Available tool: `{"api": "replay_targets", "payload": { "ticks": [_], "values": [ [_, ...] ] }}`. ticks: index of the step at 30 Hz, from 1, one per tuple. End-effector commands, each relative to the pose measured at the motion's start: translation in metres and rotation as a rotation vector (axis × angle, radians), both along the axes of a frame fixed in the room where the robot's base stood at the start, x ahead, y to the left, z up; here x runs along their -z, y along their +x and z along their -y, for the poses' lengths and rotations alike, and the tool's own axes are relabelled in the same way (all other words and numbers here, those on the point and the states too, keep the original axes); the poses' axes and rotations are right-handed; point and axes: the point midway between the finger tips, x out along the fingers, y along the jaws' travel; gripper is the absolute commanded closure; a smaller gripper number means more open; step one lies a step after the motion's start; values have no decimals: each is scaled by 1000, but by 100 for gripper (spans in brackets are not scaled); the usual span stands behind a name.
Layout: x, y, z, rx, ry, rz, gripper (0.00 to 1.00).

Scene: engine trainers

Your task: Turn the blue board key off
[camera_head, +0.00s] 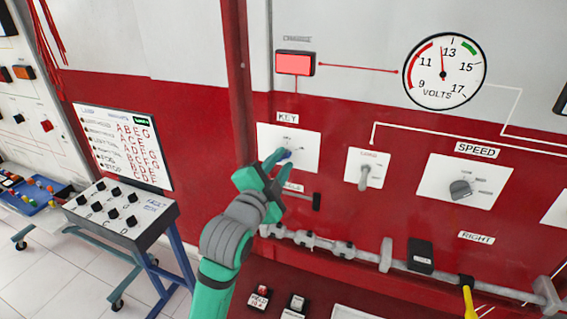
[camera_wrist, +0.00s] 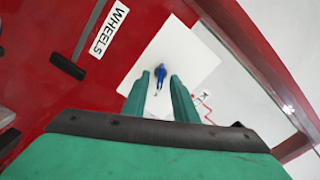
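The blue board key (camera_wrist: 175,66) sits on a white square plate (camera_wrist: 190,48) in the wrist view, just beyond my fingertips. In the head view the blue key (camera_head: 286,154) is a small patch, mostly hidden by my fingers, on the white plate (camera_head: 306,146) under the "KEY" label. My gripper (camera_head: 277,162) reaches up to this plate from below left. In the wrist view its two green fingers (camera_wrist: 160,78) are spread apart with a gap between them. I see nothing gripped, and cannot tell whether a fingertip touches the key.
A grey pipe (camera_head: 330,247) runs along the panel below. A toggle switch (camera_head: 365,175) and the speed knob (camera_head: 460,189) are to the right of the key plate. A volts gauge (camera_head: 444,71) is above. A wheeled stand (camera_head: 118,218) is at left.

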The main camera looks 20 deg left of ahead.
Motion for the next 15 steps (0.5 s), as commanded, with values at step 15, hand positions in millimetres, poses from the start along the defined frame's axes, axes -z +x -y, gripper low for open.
{"api": "replay_targets", "payload": {
  "ticks": [15],
  "values": [
    [0,3,-2,-4,0,0,100]
  ]
}}
